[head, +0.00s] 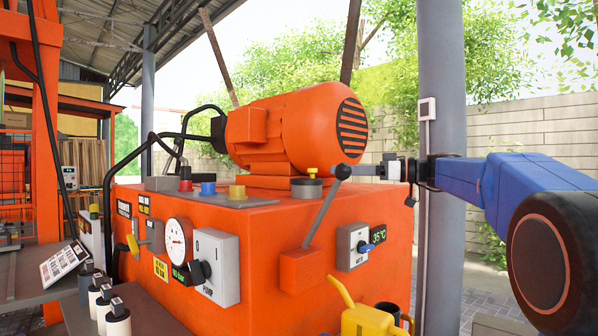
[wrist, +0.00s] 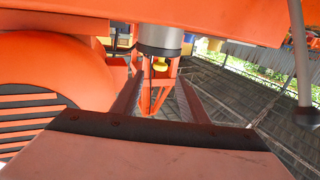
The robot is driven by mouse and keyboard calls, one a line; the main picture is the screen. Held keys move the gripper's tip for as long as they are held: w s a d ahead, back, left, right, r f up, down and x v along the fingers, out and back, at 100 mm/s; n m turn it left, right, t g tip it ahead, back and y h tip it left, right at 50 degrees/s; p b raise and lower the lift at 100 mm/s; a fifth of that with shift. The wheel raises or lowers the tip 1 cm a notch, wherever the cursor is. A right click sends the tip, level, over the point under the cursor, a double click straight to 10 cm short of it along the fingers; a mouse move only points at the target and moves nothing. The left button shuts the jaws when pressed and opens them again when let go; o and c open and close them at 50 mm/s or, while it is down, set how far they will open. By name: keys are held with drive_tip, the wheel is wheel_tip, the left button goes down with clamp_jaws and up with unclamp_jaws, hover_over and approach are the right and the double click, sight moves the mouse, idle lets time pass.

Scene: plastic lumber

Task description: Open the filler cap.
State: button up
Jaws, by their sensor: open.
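The filler cap (head: 306,189) is a short grey cylinder with a yellow knob on top, standing on the orange tank's top in front of the motor. It also shows in the wrist view, where the picture is upside down, as a grey cylinder (wrist: 160,40) at the top middle. My gripper (head: 360,170) comes in level from the right, pointing left at about the knob's height. In the wrist view my gripper (wrist: 158,85) is open and empty, its fingers apart. The cap lies ahead, roughly in line with the gap between them. I see no contact.
A lever with a black ball (head: 343,171) rises between the cap and my gripper in the head view. The orange motor (head: 297,128) stands just behind. Red (head: 186,186), blue (head: 208,188) and yellow (head: 237,192) fittings sit left. A grey post (head: 440,60) stands behind my arm.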

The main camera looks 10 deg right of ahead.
drive_tip(key=x, duration=1.3)
drive_tip(key=shift+w, duration=0.1)
clamp_jaws()
